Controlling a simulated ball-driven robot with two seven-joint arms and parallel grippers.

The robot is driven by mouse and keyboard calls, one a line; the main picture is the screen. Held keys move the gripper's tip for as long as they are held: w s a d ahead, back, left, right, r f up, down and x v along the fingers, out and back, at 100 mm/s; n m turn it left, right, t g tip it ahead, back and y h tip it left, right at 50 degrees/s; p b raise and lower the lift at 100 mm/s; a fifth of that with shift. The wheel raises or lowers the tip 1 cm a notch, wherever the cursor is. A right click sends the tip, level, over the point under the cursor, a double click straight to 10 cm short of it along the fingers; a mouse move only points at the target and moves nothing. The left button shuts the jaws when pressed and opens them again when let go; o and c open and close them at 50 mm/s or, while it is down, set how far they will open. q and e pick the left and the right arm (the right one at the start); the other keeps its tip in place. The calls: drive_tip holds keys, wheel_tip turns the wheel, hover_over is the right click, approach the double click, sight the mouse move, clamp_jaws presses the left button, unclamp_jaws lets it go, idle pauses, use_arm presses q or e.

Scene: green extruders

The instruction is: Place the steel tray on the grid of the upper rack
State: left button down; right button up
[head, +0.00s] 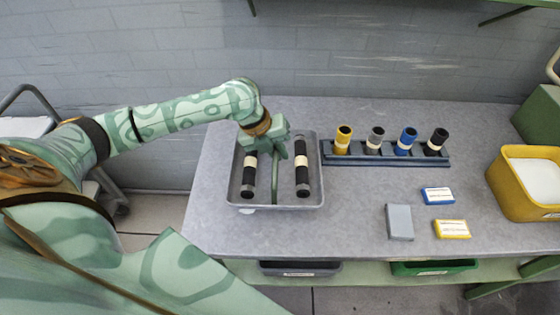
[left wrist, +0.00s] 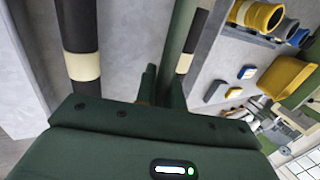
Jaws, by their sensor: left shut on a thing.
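The grey steel tray (head: 287,185) is on the left part of the bench, level. Two black rollers with cream bands (head: 249,176) (head: 302,170) lie in it, one on each side of a dark green bar (head: 275,180) that runs along its middle. My left gripper (head: 276,146) is over the tray's far half, pointing down, shut on the green bar. The left wrist view shows the bar (left wrist: 182,45) between the fingers, with a roller (left wrist: 80,50) alongside. I cannot tell whether the tray touches the bench. My right gripper is out of view. No rack grid shows clearly.
Right of the tray stands a dark blue holder (head: 385,158) with several coloured cylinders. Small boxes (head: 399,222) lie in front of it. A yellow bin (head: 520,183) stands at the right. Green supports (head: 508,14) show at the top right. Bins (head: 300,268) sit under the bench.

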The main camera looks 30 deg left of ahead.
sight(284, 166)
use_arm(q)
drive_tip(key=shift+w+a+f, duration=0.15)
drive_tip(key=shift+w+f, duration=0.2)
drive_tip(key=shift+w, duration=0.1)
wheel_tip(284, 166, down, 4)
drive_tip(key=shift+w+a+r+b, duration=0.15)
drive_tip(key=shift+r+b, duration=0.1)
drive_tip(key=shift+b, duration=0.4)
drive_tip(key=c, duration=1.5)
unclamp_jaws()
drive_tip(key=shift+f, duration=0.1)
